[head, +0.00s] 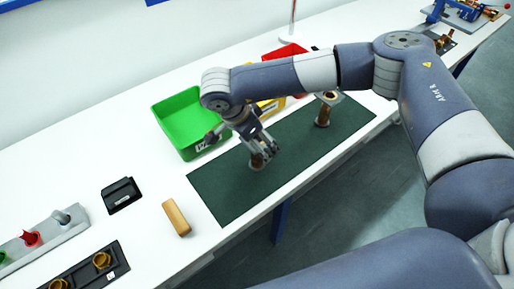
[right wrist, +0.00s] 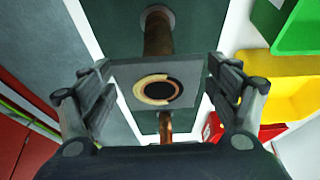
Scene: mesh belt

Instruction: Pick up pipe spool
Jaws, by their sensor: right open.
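A brown pipe spool (head: 257,162) stands upright on the dark green mat (head: 222,193), under my right gripper (head: 264,149). In the right wrist view its square grey top flange (right wrist: 121,73), with a pale ring around a dark hole, sits between the two spread fingers of my right gripper (right wrist: 160,92). Gaps show on both sides of the flange. Its brown pipe (right wrist: 157,38) runs to a round base. In the head view the gripper hides the spool's upper part. A second pipe spool (head: 323,115) stands farther right on the mat. My left gripper is not in view.
Behind the mat stand a green bin (head: 183,117), a yellow bin (head: 270,105) and a red bin (head: 284,52). A wooden block (head: 176,217), a black box (head: 121,195) and a black holder (head: 92,271) lie left on the white table.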

